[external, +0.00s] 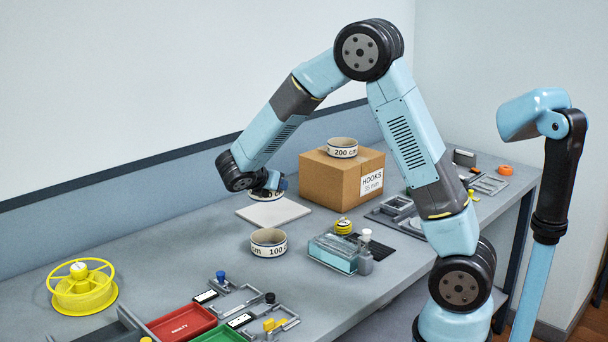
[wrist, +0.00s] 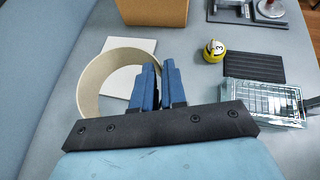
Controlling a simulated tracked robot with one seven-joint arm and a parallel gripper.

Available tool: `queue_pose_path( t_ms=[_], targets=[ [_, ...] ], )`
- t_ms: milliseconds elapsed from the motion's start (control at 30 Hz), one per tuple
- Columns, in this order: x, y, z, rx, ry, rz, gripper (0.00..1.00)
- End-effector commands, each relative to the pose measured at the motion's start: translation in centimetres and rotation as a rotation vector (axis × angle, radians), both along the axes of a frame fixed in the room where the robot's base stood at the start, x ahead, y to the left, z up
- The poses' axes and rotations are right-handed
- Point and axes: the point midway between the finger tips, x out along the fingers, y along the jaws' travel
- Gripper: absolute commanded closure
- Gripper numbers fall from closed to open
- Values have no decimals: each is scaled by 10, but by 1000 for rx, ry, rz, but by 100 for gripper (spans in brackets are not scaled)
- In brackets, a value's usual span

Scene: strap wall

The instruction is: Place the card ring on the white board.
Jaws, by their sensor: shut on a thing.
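My gripper (external: 266,188) is shut on a card ring (external: 281,185) at the left of the arm, over the white board (external: 278,214). In the wrist view my gripper's blue fingers (wrist: 162,85) pinch the right side of the pale ring (wrist: 87,93). The ring is open side up. The white board (wrist: 122,82) shows through and behind the ring. The ring appears above the board; the gap between them is hard to judge. The arm hides part of the ring in the external view.
A cardboard box (external: 333,180) with a 200 cm ring (external: 342,148) on top stands right of the board. A 100 cm ring (external: 268,243) is on the bench in front. Bench left of the board is clear.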

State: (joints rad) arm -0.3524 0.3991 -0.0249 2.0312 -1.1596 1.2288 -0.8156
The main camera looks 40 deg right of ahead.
Motion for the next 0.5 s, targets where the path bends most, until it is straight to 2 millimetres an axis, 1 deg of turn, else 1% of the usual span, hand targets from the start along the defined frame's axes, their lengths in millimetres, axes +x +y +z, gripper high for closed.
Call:
queue_pose_path(
  t_ms=[33, 100, 200, 300, 433, 500],
  targets=[
    [-5, -19, 1, 3, 4, -40, 100],
    [-10, -39, 2, 8, 9, -84, 100],
    [-18, -63, 2, 13, 17, -135, 100],
    [-25, -80, 2, 18, 22, -172, 100],
    [-29, -91, 2, 21, 26, -200, 100],
    [-27, -94, 1, 21, 27, -205, 100]
  ],
)
